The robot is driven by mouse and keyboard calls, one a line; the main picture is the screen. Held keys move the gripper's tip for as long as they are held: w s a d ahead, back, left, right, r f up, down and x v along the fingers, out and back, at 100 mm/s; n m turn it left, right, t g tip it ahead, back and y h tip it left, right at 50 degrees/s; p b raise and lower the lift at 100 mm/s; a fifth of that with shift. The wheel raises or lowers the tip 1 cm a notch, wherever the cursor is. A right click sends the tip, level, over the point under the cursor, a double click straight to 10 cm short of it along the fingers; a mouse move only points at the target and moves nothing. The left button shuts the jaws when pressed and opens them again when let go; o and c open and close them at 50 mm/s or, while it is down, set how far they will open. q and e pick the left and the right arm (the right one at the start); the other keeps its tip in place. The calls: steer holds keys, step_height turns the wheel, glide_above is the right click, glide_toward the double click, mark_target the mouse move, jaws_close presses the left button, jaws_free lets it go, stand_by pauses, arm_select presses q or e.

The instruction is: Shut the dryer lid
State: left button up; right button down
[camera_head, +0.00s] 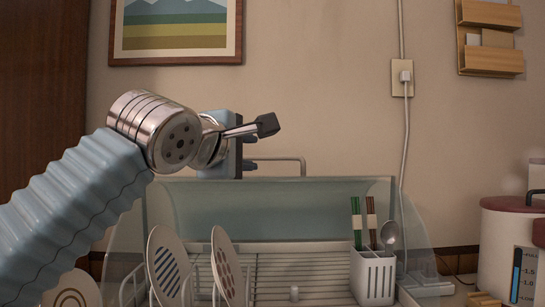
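The dish dryer's clear lid (300,205) stands raised at the back of the rack, with see-through side panels. A grey bar handle (290,158) sticks up above its top edge. My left gripper (266,128) is at the lid's top left, just above and left of the handle. One finger with a dark tip points right. The other finger is mostly hidden behind the hand, so its opening is unclear. I see nothing held, and I cannot tell whether it touches the handle. My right gripper is out of view.
The rack (300,268) holds a striped plate (165,265), a dotted plate (225,265) and a white cutlery holder (373,278) with chopsticks and a spoon. A white pot (500,250) with a red lid stands at right. A cord (407,140) hangs from the wall outlet.

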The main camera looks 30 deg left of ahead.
mark_target(268, 158)
arm_select(q)
steer(key=w, duration=0.3)
steer(key=w+a+f+p, duration=0.1)
steer(key=w, duration=0.3)
steer(key=w+p, duration=0.1)
steer(key=w, duration=0.3)
steer(key=shift+w+a+f, duration=0.1)
steer(key=shift+a+f, duration=0.1)
steer(key=shift+a, duration=0.15)
jaws_close()
